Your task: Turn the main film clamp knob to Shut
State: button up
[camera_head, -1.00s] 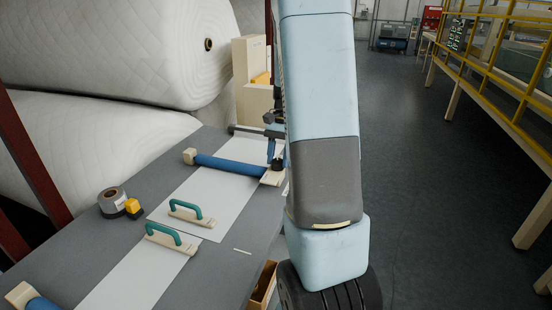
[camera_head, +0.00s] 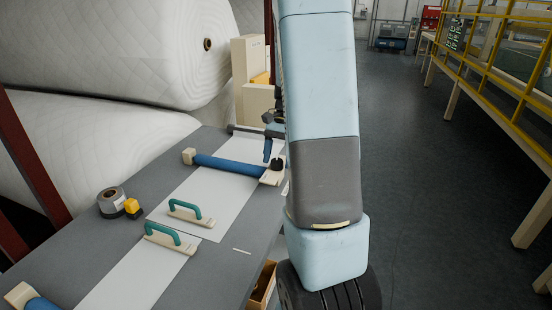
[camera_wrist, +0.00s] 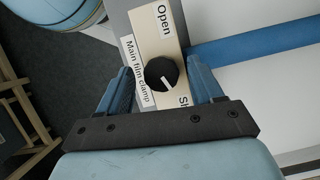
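The main film clamp knob (camera_wrist: 162,75) is black and round, on a cream block (camera_wrist: 167,32) lettered "Open" at the top and "Sh…" lower down, the rest hidden. A pale pointer line on the knob points down and slightly right, toward the "Sh…" side. My gripper (camera_wrist: 160,82) is open, one blue finger on each side of the knob, with visible gaps. In the head view the knob (camera_head: 277,164) sits at the right end of the blue bar, with my gripper (camera_head: 268,150) just beyond it, partly hidden by my arm.
The blue bar (camera_head: 229,166) lies across a white sheet on the grey table (camera_head: 110,240). Two green-handled tools (camera_head: 190,212) (camera_head: 171,238), a tape roll (camera_head: 111,200) and a yellow item (camera_head: 132,208) lie nearer. Large white rolls (camera_head: 110,50) stand behind; open floor is at right.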

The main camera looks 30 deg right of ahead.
jog(key=shift+w+d+r, duration=0.1)
jog(key=shift+r, duration=0.15)
jog(key=v, duration=1.3)
jog(key=shift+r, duration=0.1)
jog(key=s+a+r+n+t+h, duration=0.1)
jog(key=s+a+r+n+t, duration=0.1)
jog(key=s+a+r+n, duration=0.3)
jog(key=s+a+r+t+h, duration=0.1)
jog(key=s+a, duration=0.2)
jog(key=a, duration=0.5)
jog(key=s+a+n+t+h, duration=0.2)
jog(key=s+a+n+t, duration=0.3)
jog(key=s+a, duration=0.4)
jog(key=s+n, duration=0.1)
jog(key=s, duration=0.2)
jog(key=shift+n, duration=0.3)
